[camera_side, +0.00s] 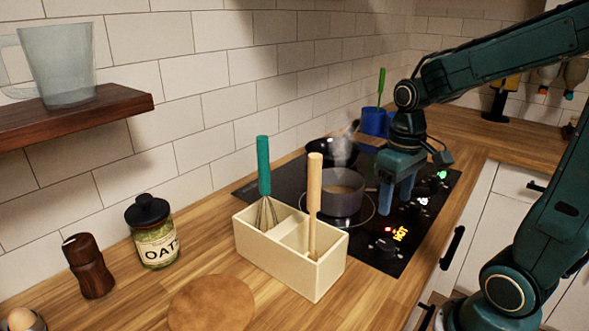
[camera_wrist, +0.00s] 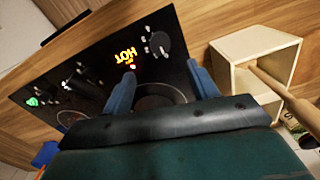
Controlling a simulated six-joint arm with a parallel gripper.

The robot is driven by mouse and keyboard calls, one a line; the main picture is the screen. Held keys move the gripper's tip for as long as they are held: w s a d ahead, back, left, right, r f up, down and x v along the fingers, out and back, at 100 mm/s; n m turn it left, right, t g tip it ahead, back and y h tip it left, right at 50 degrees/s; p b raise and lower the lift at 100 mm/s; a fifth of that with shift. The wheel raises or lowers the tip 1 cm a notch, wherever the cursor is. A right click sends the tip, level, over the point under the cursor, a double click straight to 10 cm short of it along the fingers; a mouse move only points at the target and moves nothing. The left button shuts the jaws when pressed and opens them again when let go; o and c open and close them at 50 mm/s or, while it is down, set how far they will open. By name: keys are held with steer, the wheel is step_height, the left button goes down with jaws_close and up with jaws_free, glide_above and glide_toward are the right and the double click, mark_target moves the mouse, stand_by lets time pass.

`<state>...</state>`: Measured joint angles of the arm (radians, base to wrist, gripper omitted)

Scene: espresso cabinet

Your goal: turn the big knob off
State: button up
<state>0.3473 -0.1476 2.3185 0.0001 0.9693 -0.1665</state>
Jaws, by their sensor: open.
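The big knob (camera_side: 386,246) is a dark round dial at the near front corner of the black cooktop (camera_side: 285,187), beside a lit orange "HOT" sign (camera_side: 400,234). In the wrist view the big knob (camera_wrist: 159,43) shows with its ring of marks, just beyond the fingertips and between their lines. My gripper (camera_side: 395,207) is open and empty, its blue fingers pointing down above the cooktop, on the far side of the knob and apart from it. In the wrist view my gripper (camera_wrist: 161,67) has its fingers spread wide. The knob's exact setting is too small to tell.
A grey pot (camera_side: 343,200) stands on the burner left of my gripper, with a dark pan (camera_side: 318,152) behind. Smaller knobs with green and white lights (camera_side: 432,186) line the cooktop's right side. A cream utensil box (camera_side: 288,262) holds a whisk and a wooden-handled tool near the knob.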

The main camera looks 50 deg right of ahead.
steer(key=shift+r, duration=1.15)
steer(key=s+a+r+n+t, duration=0.2)
steer(key=s+a+r+t, duration=0.2)
steer(key=a, duration=0.4)
steer(key=shift+s+a+r+t, duration=0.25)
steer(key=shift+s+r+t, duration=0.1)
steer(key=shift+s+t, duration=0.45)
